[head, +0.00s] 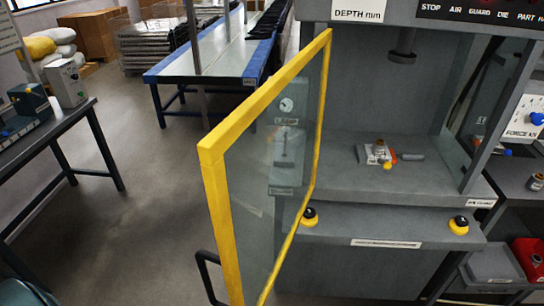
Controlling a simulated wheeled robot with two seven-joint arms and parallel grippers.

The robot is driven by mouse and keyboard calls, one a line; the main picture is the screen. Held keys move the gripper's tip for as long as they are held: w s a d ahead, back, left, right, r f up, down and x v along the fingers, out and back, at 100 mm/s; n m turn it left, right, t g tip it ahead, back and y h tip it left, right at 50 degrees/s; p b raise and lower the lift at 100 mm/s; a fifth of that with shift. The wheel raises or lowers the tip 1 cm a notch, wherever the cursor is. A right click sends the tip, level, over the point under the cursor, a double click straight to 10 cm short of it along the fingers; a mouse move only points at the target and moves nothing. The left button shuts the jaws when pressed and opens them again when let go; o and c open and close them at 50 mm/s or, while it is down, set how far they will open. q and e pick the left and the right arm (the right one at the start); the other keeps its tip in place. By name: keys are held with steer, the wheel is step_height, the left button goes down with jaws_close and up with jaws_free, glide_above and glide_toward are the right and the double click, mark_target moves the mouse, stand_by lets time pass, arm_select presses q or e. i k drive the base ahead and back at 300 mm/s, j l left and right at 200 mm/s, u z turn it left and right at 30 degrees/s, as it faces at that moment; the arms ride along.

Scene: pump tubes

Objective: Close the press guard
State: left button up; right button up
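The press guard (216,184) is a clear panel in a yellow frame. It stands open, swung out from the left side of the grey press (365,85) towards me. A black bar handle (205,274) shows at its near lower edge. The press opening is uncovered, with a small metal die or fixture (378,153) on its bed, with orange and yellow parts. Neither of my grippers is in the head view.
Two yellow-and-black buttons (459,225) sit on the press front ledge; one is close to the guard's lower edge. A dark bench (50,130) stands at left and a blue-edged conveyor table (210,60) behind. The floor left of the guard is clear.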

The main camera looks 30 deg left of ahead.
mark_target(211, 148)
steer(key=i+j+z, duration=0.15)
steer(key=j, duration=0.6)
steer(key=j+z, duration=0.15)
steer(key=j, duration=0.55)
